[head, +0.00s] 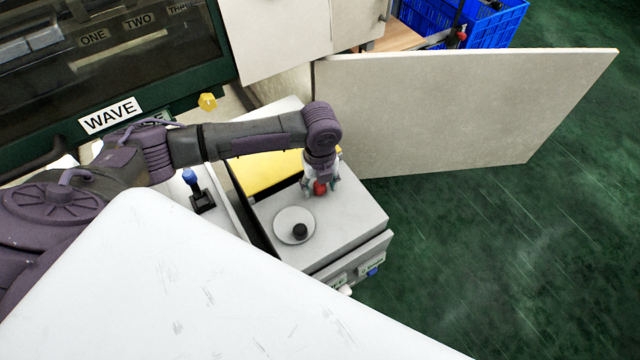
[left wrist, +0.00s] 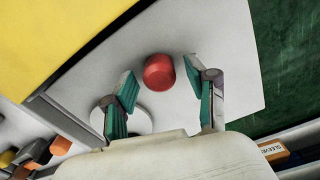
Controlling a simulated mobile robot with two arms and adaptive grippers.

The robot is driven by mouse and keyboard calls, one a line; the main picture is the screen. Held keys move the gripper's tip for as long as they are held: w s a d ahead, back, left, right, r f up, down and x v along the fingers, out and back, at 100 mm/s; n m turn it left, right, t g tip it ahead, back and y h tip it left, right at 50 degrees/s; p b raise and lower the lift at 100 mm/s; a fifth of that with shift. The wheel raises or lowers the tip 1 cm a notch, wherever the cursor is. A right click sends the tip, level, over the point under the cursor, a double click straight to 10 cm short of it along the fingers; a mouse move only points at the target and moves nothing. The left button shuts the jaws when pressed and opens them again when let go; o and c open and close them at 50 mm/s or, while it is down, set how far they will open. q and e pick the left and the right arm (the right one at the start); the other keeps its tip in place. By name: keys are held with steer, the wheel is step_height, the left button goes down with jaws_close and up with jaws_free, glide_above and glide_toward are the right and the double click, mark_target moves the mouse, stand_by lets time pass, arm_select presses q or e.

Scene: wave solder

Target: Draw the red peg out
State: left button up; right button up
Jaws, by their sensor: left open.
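The red peg (head: 320,188) stands on the grey top of a small cabinet (head: 356,215), near its back. Only its red head shows clearly; what lies below it is hidden. My left gripper (head: 318,190) comes down over the peg from above. In the left wrist view the red peg (left wrist: 159,72) sits just beyond and between the two spread fingertips of the left gripper (left wrist: 160,80), with a gap on each side. The gripper is open and holds nothing. My right gripper is not in view.
A round pale dish (head: 294,225) with a black knob stands in front of the peg. A yellow panel (head: 268,172) lies behind left. A blue-topped lever (head: 192,180) stands further left. A large upright board (head: 450,110) stands close behind the cabinet. Green floor is clear at right.

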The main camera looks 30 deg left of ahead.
arm_select(q)
jaws_close()
stand_by(0.3)
steer(key=shift+w+d, duration=0.45)
steer(key=shift+w, duration=0.3)
steer(key=shift+w+d, duration=0.4)
steer(key=shift+w, duration=0.35)
jaws_free()
steer(key=shift+s, duration=0.1)
